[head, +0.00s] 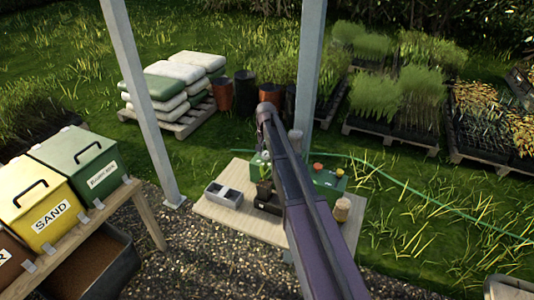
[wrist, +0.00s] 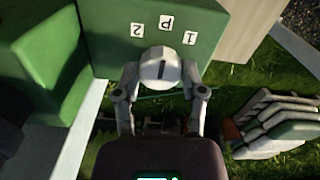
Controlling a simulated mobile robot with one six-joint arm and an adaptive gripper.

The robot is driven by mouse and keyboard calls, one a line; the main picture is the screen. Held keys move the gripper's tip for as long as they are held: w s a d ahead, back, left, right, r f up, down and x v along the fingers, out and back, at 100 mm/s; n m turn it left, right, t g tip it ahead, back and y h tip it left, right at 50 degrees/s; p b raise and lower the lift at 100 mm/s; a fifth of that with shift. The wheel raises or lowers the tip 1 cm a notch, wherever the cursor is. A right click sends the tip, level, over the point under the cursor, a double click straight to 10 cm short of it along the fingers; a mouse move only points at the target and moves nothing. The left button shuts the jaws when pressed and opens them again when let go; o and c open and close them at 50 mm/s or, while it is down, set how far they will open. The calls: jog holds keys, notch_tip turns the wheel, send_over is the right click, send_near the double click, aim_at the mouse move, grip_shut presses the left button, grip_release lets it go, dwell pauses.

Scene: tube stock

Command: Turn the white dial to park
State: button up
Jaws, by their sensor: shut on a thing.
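The white dial (wrist: 154,65) sits on a green panel (wrist: 105,40) in the wrist view. My gripper (wrist: 161,82) is shut on it, with one finger at each side. A short dark line on the dial runs nearly up and down in the picture, roughly in line with the "P" label (wrist: 166,22). I cannot tell which end of the line is the pointer. The "2" label (wrist: 137,30) is left of "P" and the "1" label (wrist: 189,38) is right of it. In the head view my arm hides the dial and part of the green box (head: 329,181).
A metal post (head: 309,70) stands close behind my arm. The sand bin (head: 45,208) is at the left. Stacked sacks (head: 165,85) lie behind.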

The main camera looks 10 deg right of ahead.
dwell(0.3)
jog(key=o, duration=1.1)
jog(key=shift+o, duration=0.2)
